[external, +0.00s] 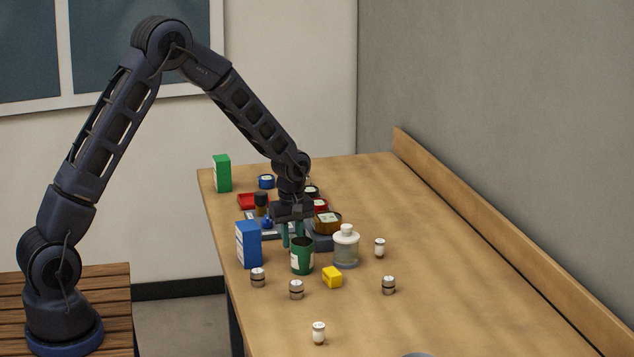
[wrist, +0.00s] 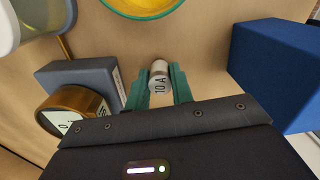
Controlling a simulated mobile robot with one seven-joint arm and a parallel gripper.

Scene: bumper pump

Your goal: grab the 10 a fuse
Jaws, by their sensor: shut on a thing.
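The 10 A fuse (wrist: 159,82) is a small cylinder with a silver cap and a white band printed "10 A". It shows in the wrist view between the green fingers of my gripper (wrist: 158,88). The fingers are shut on its sides. In the external view my gripper (external: 293,238) points down over the table, behind the green cup (external: 302,257) and to the right of the blue box (external: 248,245). The fuse cannot be made out there. I cannot tell whether it touches the table.
The blue box (wrist: 276,72) and green cup (wrist: 143,6) stand close to my fingers. A grey block (wrist: 84,78) and amber jar (wrist: 76,106) are on the left. A glass jar (external: 346,248), yellow box (external: 332,278) and several small cylinders stand nearby. The table's right side is clear.

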